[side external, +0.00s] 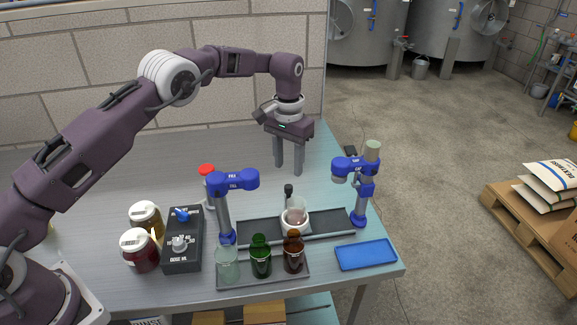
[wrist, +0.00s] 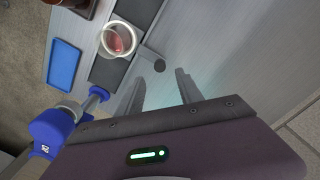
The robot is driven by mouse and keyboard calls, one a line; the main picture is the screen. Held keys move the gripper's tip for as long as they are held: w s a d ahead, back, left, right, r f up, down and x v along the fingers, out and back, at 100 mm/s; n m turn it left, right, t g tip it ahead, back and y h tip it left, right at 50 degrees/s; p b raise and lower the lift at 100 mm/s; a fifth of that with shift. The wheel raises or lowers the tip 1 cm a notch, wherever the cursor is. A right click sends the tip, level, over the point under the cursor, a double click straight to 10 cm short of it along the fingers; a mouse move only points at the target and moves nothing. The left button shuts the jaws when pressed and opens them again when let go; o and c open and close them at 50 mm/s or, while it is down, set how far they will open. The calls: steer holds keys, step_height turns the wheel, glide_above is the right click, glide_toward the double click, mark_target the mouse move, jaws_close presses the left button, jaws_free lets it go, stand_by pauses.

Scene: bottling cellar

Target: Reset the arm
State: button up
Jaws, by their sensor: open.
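My gripper (side external: 289,166) hangs from the raised purple arm above the back right part of the table (side external: 120,185), fingers pointing down. In the wrist view its two fingers (wrist: 166,84) stand apart with nothing between them.
Two blue-headed stations (side external: 222,205) (side external: 362,195) rise at the strip's ends. Green (side external: 261,258) and brown (side external: 293,254) bottles and a clear glass (side external: 227,265) stand on a front tray. A blue tray (side external: 366,255) lies right; jars (side external: 140,252) and a control box (side external: 183,240) stand left.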

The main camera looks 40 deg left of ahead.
steer(key=s+a+r+t, duration=0.1)
steer(key=s+r, duration=0.2)
steer(key=r, duration=0.5)
steer(key=s+r+t, duration=0.1)
steer(key=s+r, duration=0.3)
steer(key=r, duration=0.3)
steer(key=s+a+r+t, duration=0.1)
steer(key=s+r, duration=0.7)
steer(key=s, duration=0.3)
steer(key=s+f+t, duration=0.1)
steer(key=s, duration=1)
steer(key=s+f+t, duration=0.1)
steer(key=s+f, duration=0.1)
steer(key=s, duration=0.9)
steer(key=shift+s+a+f+t, duration=0.25)
steer(key=shift+s+f+t, duration=0.05)
steer(key=shift+s, duration=0.1)
